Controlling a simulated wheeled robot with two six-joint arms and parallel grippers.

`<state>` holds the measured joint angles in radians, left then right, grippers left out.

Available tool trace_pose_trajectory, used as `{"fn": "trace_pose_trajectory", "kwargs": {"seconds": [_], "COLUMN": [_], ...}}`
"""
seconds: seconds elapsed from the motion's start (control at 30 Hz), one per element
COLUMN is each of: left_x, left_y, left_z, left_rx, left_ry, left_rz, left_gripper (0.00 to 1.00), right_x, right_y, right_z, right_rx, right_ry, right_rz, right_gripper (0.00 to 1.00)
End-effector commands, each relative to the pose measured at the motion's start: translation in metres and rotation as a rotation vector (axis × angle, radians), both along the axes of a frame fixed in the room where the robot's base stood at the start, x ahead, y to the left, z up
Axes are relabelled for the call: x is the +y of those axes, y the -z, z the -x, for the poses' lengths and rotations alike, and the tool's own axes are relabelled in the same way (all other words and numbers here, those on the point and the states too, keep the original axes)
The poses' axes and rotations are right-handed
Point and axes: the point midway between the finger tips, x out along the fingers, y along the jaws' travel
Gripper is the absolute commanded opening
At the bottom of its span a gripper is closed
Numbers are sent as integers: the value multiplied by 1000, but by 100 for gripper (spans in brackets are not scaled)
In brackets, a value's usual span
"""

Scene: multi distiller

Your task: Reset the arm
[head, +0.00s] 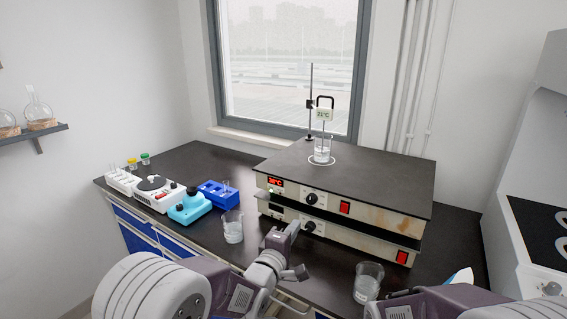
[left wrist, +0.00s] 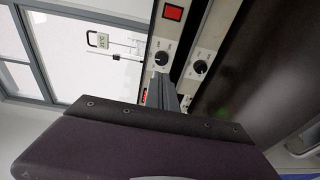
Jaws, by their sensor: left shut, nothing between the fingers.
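My left gripper (head: 293,228) is shut and empty in front of the heating plates, close to the control knobs. In the left wrist view its shut fingers (left wrist: 161,88) point at the panel between two black knobs, the left one (left wrist: 161,58) and the right one (left wrist: 200,66). I cannot tell whether the fingertips touch the panel. The upper heating plate (head: 387,193) has a lit red display and a red switch; a second plate (head: 345,238) is below it. A beaker (head: 322,150) stands on the upper plate with a thermometer at it. My right gripper is not in view.
A beaker (head: 232,228) stands left of the plates and another beaker (head: 368,282) stands in front, near my right arm. A blue rack (head: 219,194), a cyan device (head: 190,208) and a white device (head: 158,193) line the left bench. A fume hood is at right.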

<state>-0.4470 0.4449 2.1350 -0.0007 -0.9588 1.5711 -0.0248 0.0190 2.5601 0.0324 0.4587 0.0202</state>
Motion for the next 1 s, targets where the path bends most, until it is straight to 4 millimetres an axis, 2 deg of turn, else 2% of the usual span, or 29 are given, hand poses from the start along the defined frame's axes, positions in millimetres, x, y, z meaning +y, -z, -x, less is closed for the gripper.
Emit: {"fn": "trace_pose_trajectory", "kwargs": {"seconds": [0.03, 0.07, 0.1, 0.13, 0.2, 0.27, 0.3, 0.4, 0.5, 0.6, 0.7, 0.73, 0.8, 1.0], "left_x": [46, 75, 112, 137, 183, 209, 220, 233, 234, 233, 233, 233, 233, 232], "left_y": [-17, -17, -7, 5, 41, 74, 94, 134, 162, 182, 187, 161, 133, 71], "left_z": [-8, -9, -4, 3, 32, 65, 88, 145, 199, 250, 281, 279, 278, 278], "left_rx": [-8, 17, 72, 122, 263, 391, 468, 627, 736, 807, 778, 772, 773, 774], "left_ry": [-83, -134, -192, -223, -242, -201, -147, 40, 275, 547, 816, 810, 805, 803], "left_rz": [4, -25, -107, -191, -417, -604, -713, -938, -1105, -1234, -1351, -1353, -1350, -1349], "left_gripper": [0, 0, 0, 0, 0, 0, 0, 0, 0, 0, 0, 0, 0, 0], "right_x": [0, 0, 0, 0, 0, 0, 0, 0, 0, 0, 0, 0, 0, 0], "right_y": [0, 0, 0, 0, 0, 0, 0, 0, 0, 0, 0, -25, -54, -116], "right_z": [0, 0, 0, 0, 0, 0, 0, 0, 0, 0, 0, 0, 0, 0], "right_rx": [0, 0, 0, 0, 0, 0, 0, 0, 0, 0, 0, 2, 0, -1], "right_ry": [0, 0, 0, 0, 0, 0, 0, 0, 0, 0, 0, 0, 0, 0], "right_rz": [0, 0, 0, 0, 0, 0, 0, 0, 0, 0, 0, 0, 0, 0], "right_gripper": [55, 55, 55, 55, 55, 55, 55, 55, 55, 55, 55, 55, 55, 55]}}
